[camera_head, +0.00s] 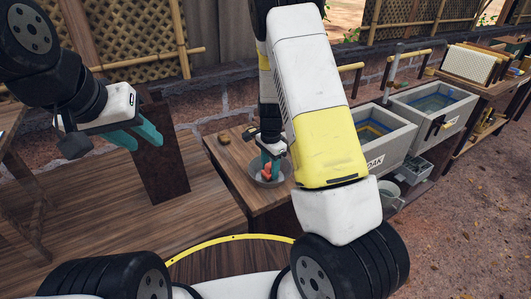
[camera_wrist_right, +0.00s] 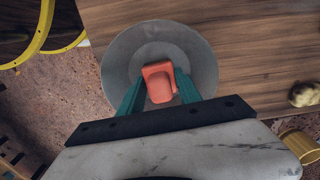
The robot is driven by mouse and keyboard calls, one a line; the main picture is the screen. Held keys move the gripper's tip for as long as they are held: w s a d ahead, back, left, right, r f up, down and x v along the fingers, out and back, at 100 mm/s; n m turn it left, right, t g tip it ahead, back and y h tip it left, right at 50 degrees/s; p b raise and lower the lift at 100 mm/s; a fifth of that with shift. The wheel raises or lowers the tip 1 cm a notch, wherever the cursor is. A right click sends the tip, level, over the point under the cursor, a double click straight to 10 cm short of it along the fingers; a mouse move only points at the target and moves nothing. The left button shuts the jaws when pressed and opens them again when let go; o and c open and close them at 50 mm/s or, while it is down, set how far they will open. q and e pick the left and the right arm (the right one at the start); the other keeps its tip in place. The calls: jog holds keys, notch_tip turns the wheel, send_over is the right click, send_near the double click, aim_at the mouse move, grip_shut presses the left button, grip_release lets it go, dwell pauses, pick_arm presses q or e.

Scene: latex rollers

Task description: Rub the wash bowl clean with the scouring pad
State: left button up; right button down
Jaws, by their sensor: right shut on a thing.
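The wash bowl (camera_head: 257,181) is a round grey bowl on the wooden table, in the middle of the head view. In the right wrist view the bowl (camera_wrist_right: 198,52) fills the upper middle. An orange-red scouring pad (camera_wrist_right: 159,80) is between the teal fingers of my right gripper (camera_wrist_right: 160,92), over the bowl's inside; whether it touches the bowl is unclear. In the head view the right gripper (camera_head: 271,163) points down into the bowl, partly beside my own arm. My left gripper (camera_head: 148,146) is empty, its teal fingers apart, to the left of the table.
A lumpy tan object (camera_head: 224,138) lies on the table behind the bowl; the wood around the bowl looks clear. Grey bins (camera_head: 437,105) stand to the right. A yellow cylinder (camera_wrist_right: 299,145) shows at lower right in the wrist view.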

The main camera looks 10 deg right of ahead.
jog(key=shift+s+a+f, duration=0.15)
jog(key=shift+s+a, duration=0.4)
jog(key=shift+a, duration=0.35)
jog(key=shift+s+a, duration=0.1)
jog(key=shift+w+d+r, duration=0.1)
jog(key=shift+w+d, duration=0.25)
jog(key=shift+d, duration=0.25)
jog(key=shift+w+d+r, duration=0.1)
jog(key=shift+w+d, duration=0.2)
jog(key=shift+d, duration=0.35)
jog(key=shift+w+d+r, duration=0.1)
jog(key=shift+w+d, duration=0.25)
jog(key=shift+d, duration=0.25)
jog(key=shift+r, duration=4)
jog(key=shift+w, duration=0.1)
